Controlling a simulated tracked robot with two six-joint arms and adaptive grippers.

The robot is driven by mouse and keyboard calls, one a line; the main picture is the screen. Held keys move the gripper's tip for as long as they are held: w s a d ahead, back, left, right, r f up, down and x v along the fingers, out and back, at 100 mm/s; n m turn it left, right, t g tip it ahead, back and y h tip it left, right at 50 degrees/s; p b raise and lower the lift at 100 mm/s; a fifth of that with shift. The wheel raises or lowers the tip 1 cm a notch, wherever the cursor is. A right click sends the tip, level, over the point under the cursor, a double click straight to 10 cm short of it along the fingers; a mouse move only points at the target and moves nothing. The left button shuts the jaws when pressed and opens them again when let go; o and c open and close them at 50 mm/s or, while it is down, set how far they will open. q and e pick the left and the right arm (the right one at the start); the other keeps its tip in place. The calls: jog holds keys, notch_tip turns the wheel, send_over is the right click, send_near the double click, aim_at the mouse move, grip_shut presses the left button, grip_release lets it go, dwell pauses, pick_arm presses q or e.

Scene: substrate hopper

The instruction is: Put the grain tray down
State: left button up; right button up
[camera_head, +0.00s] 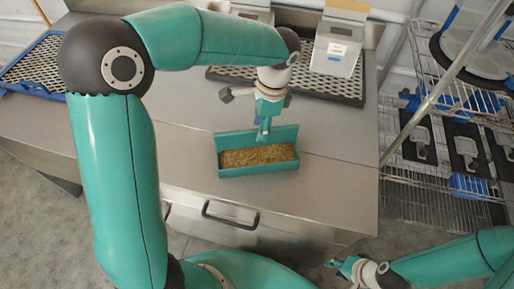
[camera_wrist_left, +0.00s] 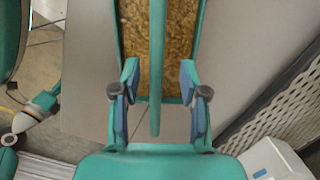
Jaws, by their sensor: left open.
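The grain tray (camera_head: 258,172) is a teal, open trough. It sits on the steel bench near its front edge, apparently level. Brown grain (camera_head: 258,156) lies in it. My left gripper (camera_head: 264,132) is above the tray's back side. In the left wrist view its two fingers (camera_wrist_left: 159,98) are spread wide, with a narrow teal bar (camera_wrist_left: 157,75) between them and gaps on both sides. The bar runs lengthwise over the grain and looks like part of the tray. My right gripper (camera_head: 343,266) is low at the right, away from the bench; its jaw opening is unclear.
The steel bench (camera_head: 335,185) is clear on both sides of the tray. A dark mesh tray (camera_head: 345,88) with grey-white containers (camera_head: 337,50) stands behind. A blue-edged mesh tray (camera_head: 38,65) is at the far left. A wire rack (camera_head: 425,178) stands at the right.

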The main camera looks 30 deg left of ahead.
aim_at(255, 145)
pick_arm(q)
jog(key=f, duration=0.2)
jog(key=s+a+f, duration=0.1)
jog(key=f, duration=0.1)
jog(key=shift+s+p, duration=0.1)
jog(key=shift+p, duration=0.25)
jog(key=shift+f, duration=0.5)
grip_shut()
jog(key=shift+r, duration=0.1)
